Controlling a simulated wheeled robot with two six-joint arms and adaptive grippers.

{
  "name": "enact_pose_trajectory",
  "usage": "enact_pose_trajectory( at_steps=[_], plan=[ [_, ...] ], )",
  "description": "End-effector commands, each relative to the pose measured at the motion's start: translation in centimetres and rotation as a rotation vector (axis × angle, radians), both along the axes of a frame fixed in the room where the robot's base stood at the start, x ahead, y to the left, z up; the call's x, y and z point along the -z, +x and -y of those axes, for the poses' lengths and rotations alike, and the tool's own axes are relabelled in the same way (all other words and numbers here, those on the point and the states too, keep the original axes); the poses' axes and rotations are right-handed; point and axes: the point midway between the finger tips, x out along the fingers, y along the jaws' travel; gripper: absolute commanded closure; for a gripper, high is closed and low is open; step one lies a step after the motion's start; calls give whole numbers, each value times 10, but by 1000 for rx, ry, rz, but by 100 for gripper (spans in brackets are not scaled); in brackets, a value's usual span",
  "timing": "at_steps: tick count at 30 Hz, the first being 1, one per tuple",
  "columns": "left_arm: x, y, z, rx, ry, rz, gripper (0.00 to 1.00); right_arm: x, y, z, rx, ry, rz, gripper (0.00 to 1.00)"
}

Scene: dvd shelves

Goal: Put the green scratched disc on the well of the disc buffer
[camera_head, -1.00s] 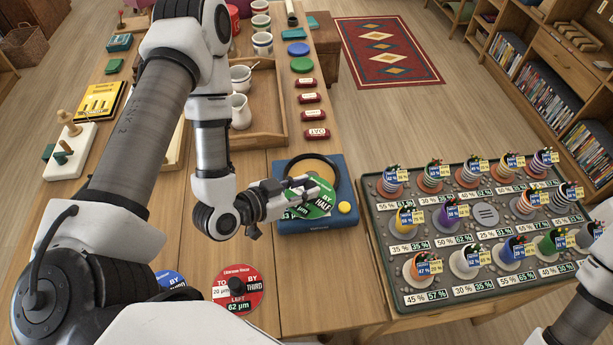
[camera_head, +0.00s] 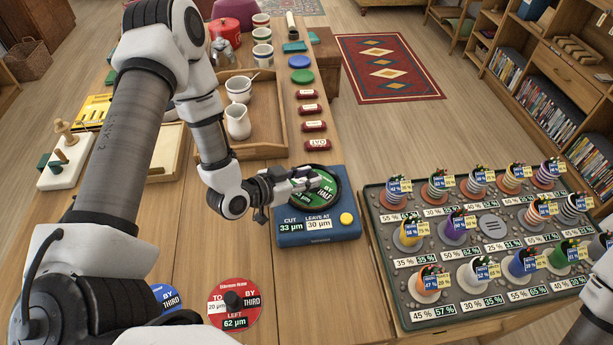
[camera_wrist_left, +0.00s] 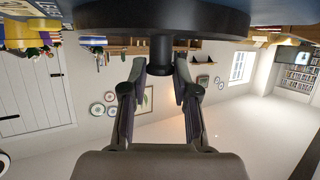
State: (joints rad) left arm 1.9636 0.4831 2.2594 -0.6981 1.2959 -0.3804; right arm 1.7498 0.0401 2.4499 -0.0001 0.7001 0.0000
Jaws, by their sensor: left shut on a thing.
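The green disc (camera_head: 326,202) is over the round black-rimmed well of the blue disc buffer (camera_head: 322,238), inside the ring as seen from the head. I cannot tell whether it rests on the well or hangs just above it. My left gripper (camera_head: 308,182) is shut on the disc's dark knob. In the left wrist view the knob (camera_wrist_left: 160,55) stands between the two fingers, with the disc's dark edge (camera_wrist_left: 160,19) across the top. The gripper hides part of the disc. My right gripper is not in view.
A red disc (camera_head: 234,303) and a partly hidden blue disc (camera_head: 180,305) lie at the front left. A dark tray (camera_head: 385,268) of several posts stands to the right of the buffer. A yellow button (camera_head: 346,218) is on the buffer. A wooden tray (camera_head: 283,148) with jugs is behind.

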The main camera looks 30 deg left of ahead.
Motion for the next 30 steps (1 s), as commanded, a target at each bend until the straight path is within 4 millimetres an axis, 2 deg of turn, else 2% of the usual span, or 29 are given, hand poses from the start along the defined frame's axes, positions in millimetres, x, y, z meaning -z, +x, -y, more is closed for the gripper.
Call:
enact_pose_trajectory(
  at_steps=[2, 3, 4, 5, 14, 17, 21, 30],
  plan=[
    [2, 0, 0, 0, 0, 0, 100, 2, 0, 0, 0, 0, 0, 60],
    [2, 0, 0, 0, 0, 0, 60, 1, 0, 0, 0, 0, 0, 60],
    [1, 0, 0, 0, 0, 0, 50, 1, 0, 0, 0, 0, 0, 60],
    [1, 0, 0, 0, 0, 0, 46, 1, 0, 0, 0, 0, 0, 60],
    [-1, 0, 0, 0, 0, 1, 46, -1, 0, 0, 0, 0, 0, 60],
    [-3, -6, -4, -4, -2, -2, 46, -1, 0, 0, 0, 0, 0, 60],
    [-14, -27, -13, -8, -7, 0, 46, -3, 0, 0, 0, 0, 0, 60],
    [-40, -78, -34, -8, -7, 1, 46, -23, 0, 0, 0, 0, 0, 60]
  ],
)
